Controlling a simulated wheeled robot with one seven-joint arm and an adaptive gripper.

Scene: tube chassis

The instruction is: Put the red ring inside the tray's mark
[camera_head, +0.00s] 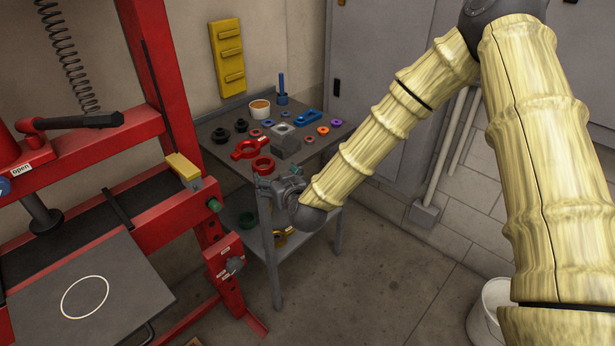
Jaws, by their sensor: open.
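A thick red ring (263,163) is at the front of the grey side table, right by my gripper. My gripper (266,181) is open at the table's front edge, just below the ring in the picture; I cannot tell whether its fingers touch the ring. My fingers are small and partly hidden by the gripper's body. The tray (125,272) is a flat grey plate at the lower left, in front of the red press. Its mark (85,297) is a thin white circle outline, with nothing inside it.
The table holds a red two-lobed part (249,149), a grey block (285,145), a blue part (308,117), a white cup (259,108) and several small rings. The red press frame (185,215) and a yellow-topped piece (183,167) stand between table and tray.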

